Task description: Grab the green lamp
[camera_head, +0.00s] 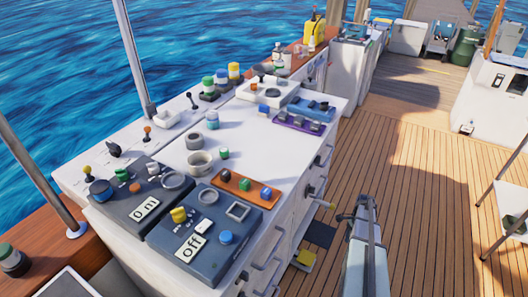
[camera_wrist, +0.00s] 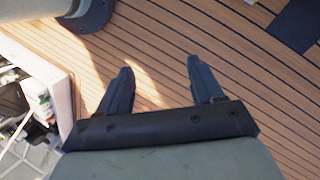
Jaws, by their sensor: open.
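A green-topped lamp (camera_head: 208,84) stands on the far-left side of the white console top, in a row with a blue-topped lamp (camera_head: 221,77) and a yellow-topped lamp (camera_head: 234,71). My gripper (camera_wrist: 158,80) is open and empty, with its two dark fingers apart over deck planks in the wrist view. In the head view my arm is to the right of the console, over the deck, well apart from the green lamp. The lamp does not show in the wrist view.
Two dark switch panels (camera_head: 205,235) with knobs lie at the console's near end. An orange block strip (camera_head: 246,187), grey rings (camera_head: 200,162) and a purple strip (camera_head: 297,124) sit on top. A metal pole (camera_head: 134,55) rises behind. Wooden deck (camera_head: 410,170) lies right.

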